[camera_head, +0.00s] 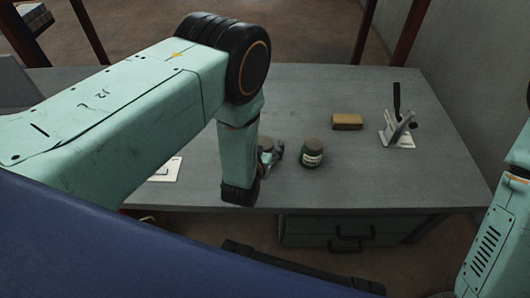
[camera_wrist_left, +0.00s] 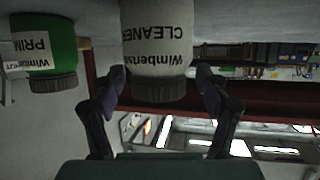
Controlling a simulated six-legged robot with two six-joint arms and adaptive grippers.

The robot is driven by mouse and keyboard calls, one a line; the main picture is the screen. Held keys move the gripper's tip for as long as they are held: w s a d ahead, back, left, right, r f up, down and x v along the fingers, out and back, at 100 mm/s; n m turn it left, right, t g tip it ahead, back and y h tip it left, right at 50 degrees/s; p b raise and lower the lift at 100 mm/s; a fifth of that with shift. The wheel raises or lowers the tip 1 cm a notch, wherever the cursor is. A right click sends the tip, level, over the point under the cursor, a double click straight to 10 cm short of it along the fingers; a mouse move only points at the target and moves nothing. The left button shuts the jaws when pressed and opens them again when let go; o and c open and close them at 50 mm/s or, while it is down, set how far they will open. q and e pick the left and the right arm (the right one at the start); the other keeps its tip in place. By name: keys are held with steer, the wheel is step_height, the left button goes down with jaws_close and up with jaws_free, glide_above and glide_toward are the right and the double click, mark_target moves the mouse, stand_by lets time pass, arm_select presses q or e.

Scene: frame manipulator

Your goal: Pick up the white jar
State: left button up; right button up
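The white jar (camera_wrist_left: 158,45) with a dark lid and the label word "CLEANER" shows upside down in the left wrist view. My left gripper (camera_wrist_left: 160,82) is open, with one finger on each side of the jar near its lid. I cannot tell whether the fingers touch it. In the head view my left gripper (camera_head: 274,156) is low over the desk's front part, and the white jar (camera_head: 266,143) is mostly hidden behind it and my arm. My right gripper is out of view; only part of my right arm shows at the right edge.
A green jar (camera_head: 312,154) stands just right of the white jar; it also shows in the left wrist view (camera_wrist_left: 48,52). Drawers (camera_head: 330,232) are below.

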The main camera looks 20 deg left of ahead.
arm_select(q)
steer(key=shift+s+d+f, duration=0.1)
steer(key=c, duration=1.4)
steer(key=shift+o, duration=0.2)
